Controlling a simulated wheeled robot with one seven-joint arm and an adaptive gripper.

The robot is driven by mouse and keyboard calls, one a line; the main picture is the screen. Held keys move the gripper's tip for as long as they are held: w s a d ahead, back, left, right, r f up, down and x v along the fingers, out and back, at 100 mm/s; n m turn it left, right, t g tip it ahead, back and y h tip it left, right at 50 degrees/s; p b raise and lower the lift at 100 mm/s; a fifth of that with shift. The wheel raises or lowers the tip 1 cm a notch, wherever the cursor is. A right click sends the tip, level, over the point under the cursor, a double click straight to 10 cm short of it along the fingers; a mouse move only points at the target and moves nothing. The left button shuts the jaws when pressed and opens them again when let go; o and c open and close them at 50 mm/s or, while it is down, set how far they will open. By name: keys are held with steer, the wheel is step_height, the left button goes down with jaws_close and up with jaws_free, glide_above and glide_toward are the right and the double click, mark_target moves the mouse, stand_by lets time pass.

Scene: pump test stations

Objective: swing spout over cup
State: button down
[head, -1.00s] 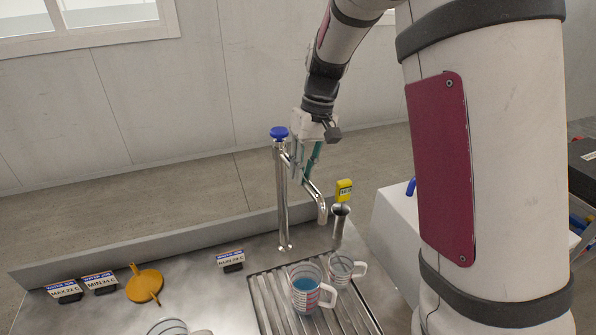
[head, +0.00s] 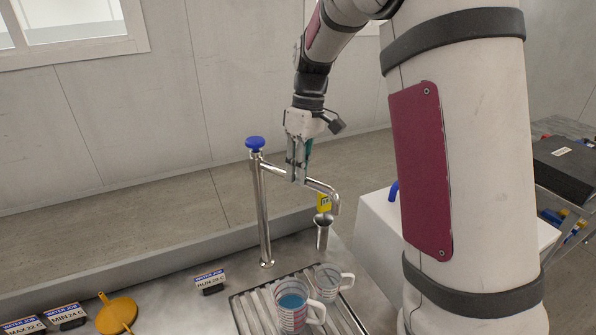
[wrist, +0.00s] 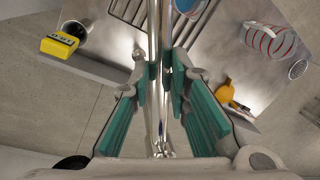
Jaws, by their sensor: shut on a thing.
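The chrome spout (head: 318,184) runs right from the upright tap column (head: 264,215), its outlet bent downward. My gripper (head: 297,178) is shut on the spout's horizontal arm from above. In the wrist view, the teal-padded fingers (wrist: 166,72) lie either side of the chrome tube.
A blue knob (head: 255,143) tops the column. A white box (head: 365,222) stands right.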

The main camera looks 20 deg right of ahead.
steer(key=c, duration=1.5)
jaws_free()
steer(key=shift+r, duration=0.15)
steer(key=r, duration=0.3)
steer(key=d+r, duration=0.1)
steer(key=r, duration=0.3)
steer(key=w+d+r, duration=0.1)
steer(key=r, duration=0.3)
steer(key=shift+w+r, duration=0.1)
steer(key=shift+r, duration=0.15)
steer(key=s+a+f+m+t, duration=0.1)
steer(key=s+a+m+t, duration=0.1)
steer(key=s, duration=0.6)
steer(key=s+a+f+m+t+h, duration=0.1)
steer(key=s+a+m+t, duration=0.1)
steer(key=s, duration=0.7)
steer(key=s+a+f+m+t, duration=0.1)
steer(key=s+a, duration=0.3)
steer(key=s, duration=0.5)
steer(key=shift+a+m+t+h, duration=0.2)
steer(key=shift+m+t+h, duration=0.25)
steer(key=shift+t, duration=0.25)
